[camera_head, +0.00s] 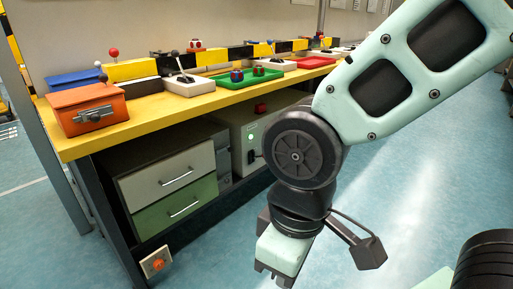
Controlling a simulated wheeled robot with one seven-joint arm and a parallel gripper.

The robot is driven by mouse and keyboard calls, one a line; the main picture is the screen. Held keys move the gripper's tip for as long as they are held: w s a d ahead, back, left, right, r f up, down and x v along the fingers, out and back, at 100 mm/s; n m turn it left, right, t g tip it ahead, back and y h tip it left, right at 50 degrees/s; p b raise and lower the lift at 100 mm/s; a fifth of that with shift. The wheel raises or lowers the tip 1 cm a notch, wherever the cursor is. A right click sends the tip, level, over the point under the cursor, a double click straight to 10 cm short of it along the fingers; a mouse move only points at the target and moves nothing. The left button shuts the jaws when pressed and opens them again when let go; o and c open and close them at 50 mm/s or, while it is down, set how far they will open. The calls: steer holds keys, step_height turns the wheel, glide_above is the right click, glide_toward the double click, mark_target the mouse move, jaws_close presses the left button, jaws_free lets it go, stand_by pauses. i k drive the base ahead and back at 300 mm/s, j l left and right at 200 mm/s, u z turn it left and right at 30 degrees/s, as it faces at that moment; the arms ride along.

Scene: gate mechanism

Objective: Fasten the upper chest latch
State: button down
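An orange chest (87,108) with a closed-looking lid sits on the left end of the yellow tabletop. A grey metal latch (93,115) is on its front face; it is too small to tell whether it is fastened. My gripper (273,276) hangs low in front of the bench, pointing down, to the right of the drawers and well below and right of the chest. It touches nothing that I can see. Its fingertips are small and partly hidden by its body, so its opening is unclear.
The yellow workbench (150,121) carries levers, a green tray (247,79), a red tray (310,63) and a blue box (75,81) behind the chest. A drawer cabinet (168,184) and a light-coloured box stand below. Floor before the bench is clear.

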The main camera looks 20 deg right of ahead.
mark_target(230, 149)
steer(key=z, duration=0.1)
steer(key=i+j+z, duration=0.1)
steer(key=i, duration=0.3)
steer(key=i+j, duration=0.15)
steer(key=i, duration=0.3)
steer(key=i+j+z, duration=0.15)
steer(key=i, duration=0.25)
